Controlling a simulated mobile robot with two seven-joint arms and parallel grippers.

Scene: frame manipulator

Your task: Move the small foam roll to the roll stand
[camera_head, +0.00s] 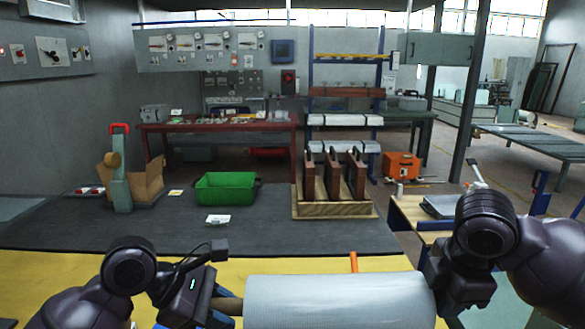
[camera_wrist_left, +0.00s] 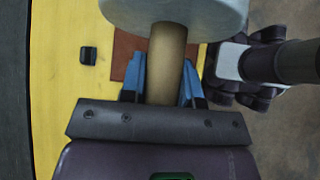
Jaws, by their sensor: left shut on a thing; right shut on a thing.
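A pale grey-white foam roll (camera_head: 340,302) lies level across the near edge of the head view, over the yellow table surface. My left gripper (camera_head: 226,304) is shut on the brown core at the roll's left end. The left wrist view shows the core (camera_wrist_left: 166,62) between blue fingers, with the white roll (camera_wrist_left: 172,12) beyond. My right gripper (camera_head: 436,292) is at the roll's right end and shut on it; its fingertips are mostly hidden. A wooden stand (camera_head: 334,210) with three dark brown uprights stands beyond the roll; I cannot tell whether it is the roll stand.
A green bin (camera_head: 226,188) sits on the dark mat (camera_head: 130,235). A teal tool with a red handle (camera_head: 120,175) and an open cardboard box (camera_head: 148,182) stand at left. An orange post (camera_head: 353,262) rises behind the roll. The mat's front middle is clear.

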